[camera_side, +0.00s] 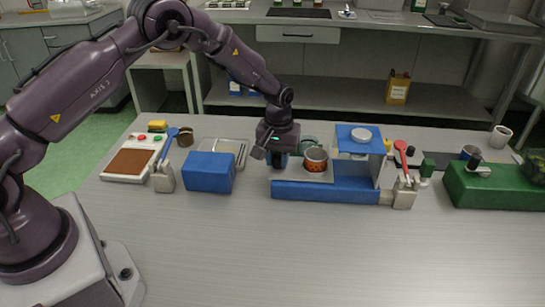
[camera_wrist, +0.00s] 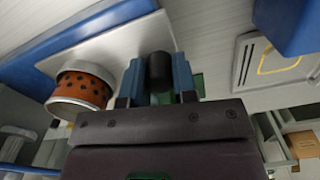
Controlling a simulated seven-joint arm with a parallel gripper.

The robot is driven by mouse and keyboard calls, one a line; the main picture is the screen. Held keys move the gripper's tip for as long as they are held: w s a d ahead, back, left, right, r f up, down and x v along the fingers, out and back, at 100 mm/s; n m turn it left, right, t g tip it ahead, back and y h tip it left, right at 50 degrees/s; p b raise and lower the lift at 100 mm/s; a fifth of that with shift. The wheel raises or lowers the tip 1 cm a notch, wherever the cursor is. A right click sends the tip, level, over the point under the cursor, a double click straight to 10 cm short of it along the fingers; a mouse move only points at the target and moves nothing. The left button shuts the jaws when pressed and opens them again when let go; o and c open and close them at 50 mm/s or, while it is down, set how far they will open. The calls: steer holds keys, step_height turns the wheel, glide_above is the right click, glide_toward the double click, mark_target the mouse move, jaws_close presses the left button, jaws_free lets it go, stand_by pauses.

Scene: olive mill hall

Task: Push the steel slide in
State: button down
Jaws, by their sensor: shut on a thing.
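The steel slide (camera_side: 290,178) is a flat pale plate at the left part of a blue press (camera_side: 340,190). It sticks out to the left of the press's raised blue head (camera_side: 352,143). A round tin (camera_side: 316,160) with an orange, dark-spotted band stands on the slide, left of the head. In the wrist view the slide (camera_wrist: 120,42) lies beyond my fingers, with the tin (camera_wrist: 82,90) at left. My gripper (camera_side: 279,160) is at the slide's left end. In the wrist view my gripper (camera_wrist: 159,80) is shut on the slide's black knob (camera_wrist: 159,68).
A blue block (camera_side: 208,172) and a shallow tray (camera_side: 225,147) stand left of the press. A red-handled lever (camera_side: 402,158) stands at its right end, a green machine (camera_side: 495,185) further right. A panel with buttons (camera_side: 133,160) is at far left. The front of the table is clear.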

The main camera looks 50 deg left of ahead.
steer(key=w+d, duration=0.4)
steer(key=shift+w+d, duration=0.2)
steer(key=shift+w, duration=0.05)
steer(key=c, duration=0.9)
jaws_free()
steer(key=shift+r, duration=0.1)
step_height(320, 180, up, 13)
